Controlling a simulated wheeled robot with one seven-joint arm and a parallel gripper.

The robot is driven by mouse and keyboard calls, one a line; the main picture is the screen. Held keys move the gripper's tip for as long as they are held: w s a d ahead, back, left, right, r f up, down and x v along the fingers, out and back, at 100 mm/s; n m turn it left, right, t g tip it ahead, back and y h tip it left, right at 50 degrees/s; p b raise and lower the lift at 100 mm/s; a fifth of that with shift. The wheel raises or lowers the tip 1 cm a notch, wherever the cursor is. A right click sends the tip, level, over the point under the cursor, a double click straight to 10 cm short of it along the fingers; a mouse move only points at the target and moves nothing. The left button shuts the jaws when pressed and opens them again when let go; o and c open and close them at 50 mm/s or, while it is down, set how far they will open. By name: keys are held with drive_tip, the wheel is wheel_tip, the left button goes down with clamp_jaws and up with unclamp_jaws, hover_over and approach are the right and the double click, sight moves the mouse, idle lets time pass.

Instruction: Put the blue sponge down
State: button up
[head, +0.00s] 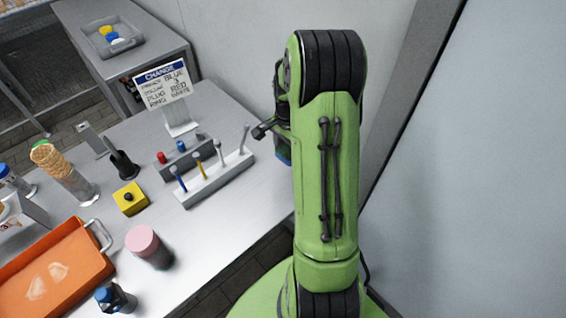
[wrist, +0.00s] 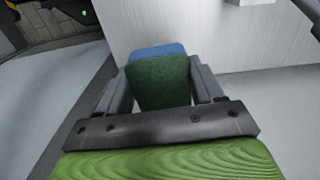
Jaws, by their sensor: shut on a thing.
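The blue sponge (wrist: 157,51) is between the two fingers of my gripper (wrist: 162,82) in the wrist view. Its blue edge shows at the top, and a dark green face is turned toward the camera. My gripper is shut on it. In the head view my green arm hides most of the gripper (head: 272,128). A small blue patch of the sponge (head: 283,152) shows just left of the arm, apart from the table and off its right side.
The grey table (head: 215,245) holds a tool rack (head: 215,178), a sign (head: 163,82), a yellow box (head: 130,198), a pink-lidded jar (head: 147,246), an ice-cream cone stack (head: 60,167) and an orange tray (head: 85,265). A second table with a grey bin (head: 125,44) stands behind. A pale wall is at right.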

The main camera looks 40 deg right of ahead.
sight(290, 177)
drive_tip(key=f, duration=0.3)
drive_tip(key=f+b, duration=0.1)
drive_tip(key=f, duration=0.2)
drive_tip(key=f+b, duration=0.1)
drive_tip(key=f, duration=0.2)
drive_tip(key=shift+s+d+f, duration=0.15)
drive_tip(key=shift+s+f, duration=0.1)
drive_tip(key=shift+s, duration=0.15)
drive_tip(key=shift+f, duration=0.2)
drive_tip(key=o, duration=1.1)
